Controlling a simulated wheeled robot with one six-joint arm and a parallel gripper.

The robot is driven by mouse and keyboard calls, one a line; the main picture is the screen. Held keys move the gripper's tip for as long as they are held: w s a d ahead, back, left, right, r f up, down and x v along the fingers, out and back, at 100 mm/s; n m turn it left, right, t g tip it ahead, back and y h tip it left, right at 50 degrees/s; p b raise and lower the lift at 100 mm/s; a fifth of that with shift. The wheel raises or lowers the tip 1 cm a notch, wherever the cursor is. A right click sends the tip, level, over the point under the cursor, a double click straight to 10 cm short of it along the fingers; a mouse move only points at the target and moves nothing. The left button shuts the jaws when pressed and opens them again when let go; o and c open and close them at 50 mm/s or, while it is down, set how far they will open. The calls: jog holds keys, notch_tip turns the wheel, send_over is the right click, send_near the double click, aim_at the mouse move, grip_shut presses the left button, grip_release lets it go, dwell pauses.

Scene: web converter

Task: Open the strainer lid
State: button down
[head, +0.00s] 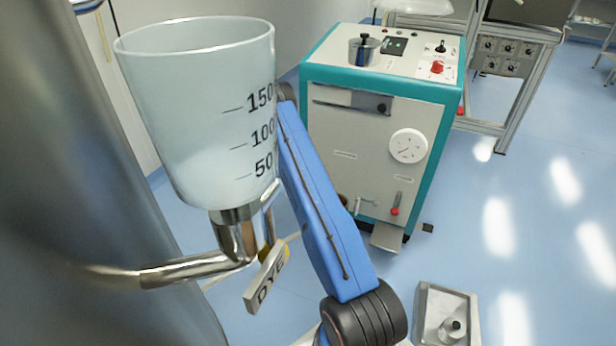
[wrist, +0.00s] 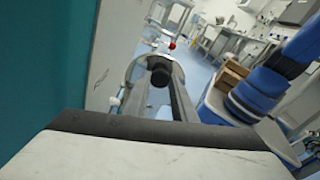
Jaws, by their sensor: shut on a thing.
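The machine (head: 375,140) has a teal frame and a pale front panel. On the upper front of it, a black knob (head: 382,108) sits at the right end of a grey bar-like shape. My gripper (head: 368,103) appears to be this shape, shut at the knob, with its wrist partly hidden behind the beaker. In the wrist view, a dark round knob (wrist: 159,77) shows straight ahead beyond the pale, black-edged part in front. I cannot tell clearly which part is the strainer lid.
A beaker (head: 200,110) marked 50 to 150 stands close on the left, above a DYE tag (head: 266,278). The machine carries a dial (head: 408,146) and a red-tipped lever (head: 396,205). A metal tray (head: 430,300) lies low at right.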

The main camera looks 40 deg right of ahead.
jog(key=c, duration=1.5)
grip_release()
jog(key=shift+o, duration=0.2)
notch_tip(320, 180, up, 10)
